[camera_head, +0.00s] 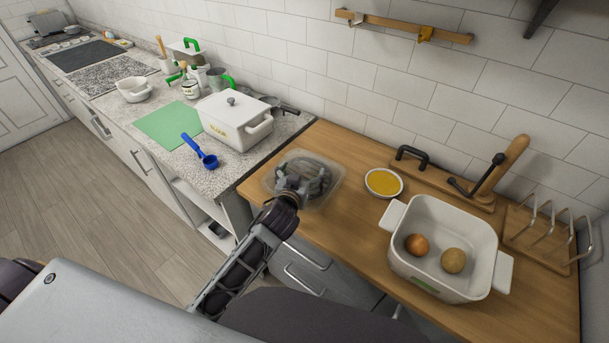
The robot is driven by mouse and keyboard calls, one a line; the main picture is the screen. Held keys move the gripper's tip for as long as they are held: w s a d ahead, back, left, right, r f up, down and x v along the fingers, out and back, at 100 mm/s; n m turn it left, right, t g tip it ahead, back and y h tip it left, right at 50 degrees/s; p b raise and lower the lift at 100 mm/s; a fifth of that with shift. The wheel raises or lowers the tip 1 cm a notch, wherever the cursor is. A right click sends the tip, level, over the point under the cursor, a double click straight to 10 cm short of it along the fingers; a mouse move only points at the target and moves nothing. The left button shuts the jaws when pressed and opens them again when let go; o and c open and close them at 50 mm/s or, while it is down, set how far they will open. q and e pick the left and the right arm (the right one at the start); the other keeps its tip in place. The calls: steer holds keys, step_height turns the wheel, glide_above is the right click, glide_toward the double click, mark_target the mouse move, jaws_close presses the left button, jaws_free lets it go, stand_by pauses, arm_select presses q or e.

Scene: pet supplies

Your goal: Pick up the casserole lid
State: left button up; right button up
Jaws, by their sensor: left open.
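A clear, rounded rectangular lid (335,168), which looks like the casserole lid, lies on the wooden counter near its left end. My left gripper (310,180) is open and right over the lid, hiding its middle. I cannot tell whether the fingers touch it. The open white casserole (425,215) stands to the right on the same counter, holding an onion (417,244) and a potato (453,260). My right gripper is not in view.
A small bowl of yellow contents (383,182) stands between lid and casserole. A wooden rack (540,238) is at the far right. A white lidded box (235,122), green mat (165,126) and blue scoop (205,156) sit on the speckled counter.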

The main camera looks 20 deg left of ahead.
mark_target(305, 166)
arm_select(q)
steer(key=shift+w+f, duration=0.1)
steer(key=shift+w, duration=0.15)
steer(key=shift+w, duration=0.1)
steer(key=shift+p+x, duration=0.6)
steer(key=shift+x, duration=1.85)
steer(key=shift+c, duration=0.4)
steer(key=c, duration=1.2)
steer(key=shift+f, duration=0.15)
jaws_close()
